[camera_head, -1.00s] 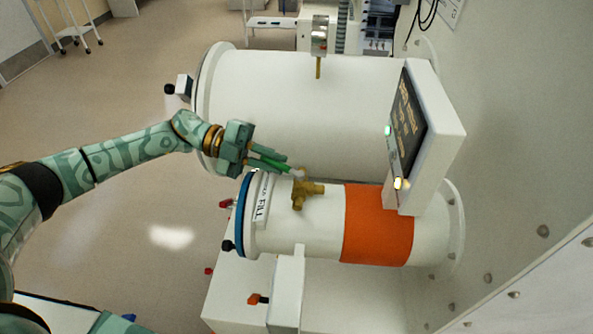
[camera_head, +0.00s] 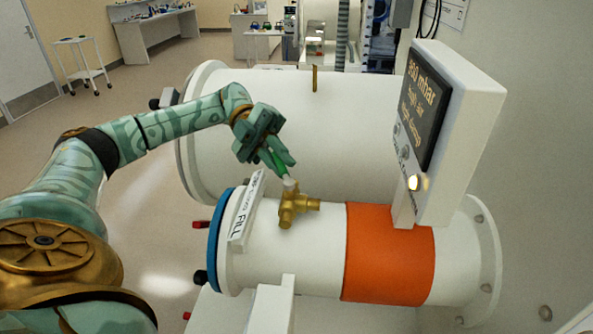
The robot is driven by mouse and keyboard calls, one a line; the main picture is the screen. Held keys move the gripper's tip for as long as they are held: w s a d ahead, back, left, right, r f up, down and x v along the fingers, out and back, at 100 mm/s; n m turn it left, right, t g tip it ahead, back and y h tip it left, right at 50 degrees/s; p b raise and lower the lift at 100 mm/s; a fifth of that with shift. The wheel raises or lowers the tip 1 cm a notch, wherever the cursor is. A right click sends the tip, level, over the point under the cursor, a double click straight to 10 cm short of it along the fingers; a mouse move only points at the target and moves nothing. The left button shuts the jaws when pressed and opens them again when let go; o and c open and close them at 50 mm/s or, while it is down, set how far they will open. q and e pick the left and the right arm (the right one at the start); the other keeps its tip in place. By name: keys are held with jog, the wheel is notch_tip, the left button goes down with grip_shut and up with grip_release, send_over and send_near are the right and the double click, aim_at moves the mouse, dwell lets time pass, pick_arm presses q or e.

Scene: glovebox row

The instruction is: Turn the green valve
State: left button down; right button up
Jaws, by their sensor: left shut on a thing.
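The green valve's handle (camera_head: 267,157) shows as a narrow green strip between the fingers of my left gripper (camera_head: 283,163). The gripper is shut on it, and its fingers hide much of the handle. A pale stem (camera_head: 290,184) at the lower end of the fingers leads to a brass valve body (camera_head: 298,206) on top of the small white cylinder (camera_head: 320,222). My right gripper is not in view.
A large white cylinder (camera_head: 330,130) lies behind the valve. An orange band (camera_head: 388,255) wraps the small cylinder. Open floor (camera_head: 130,190) lies left.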

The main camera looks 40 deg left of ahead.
pick_arm(q)
jog(key=shift+r, duration=0.2)
jog(key=shift+w, duration=0.1)
jog(key=c, duration=1.5)
grip_release()
jog(key=shift+c, duration=0.2)
jog(key=shift+o, duration=0.5)
jog(key=shift+a+f, duration=0.1)
jog(key=shift+w+a+b, duration=0.1)
jog(key=shift+a+b, duration=0.25)
jog(key=b+v, duration=0.2)
jog(key=v, duration=0.4)
jog(key=shift+a, duration=0.35)
jog(key=shift+w, duration=0.1)
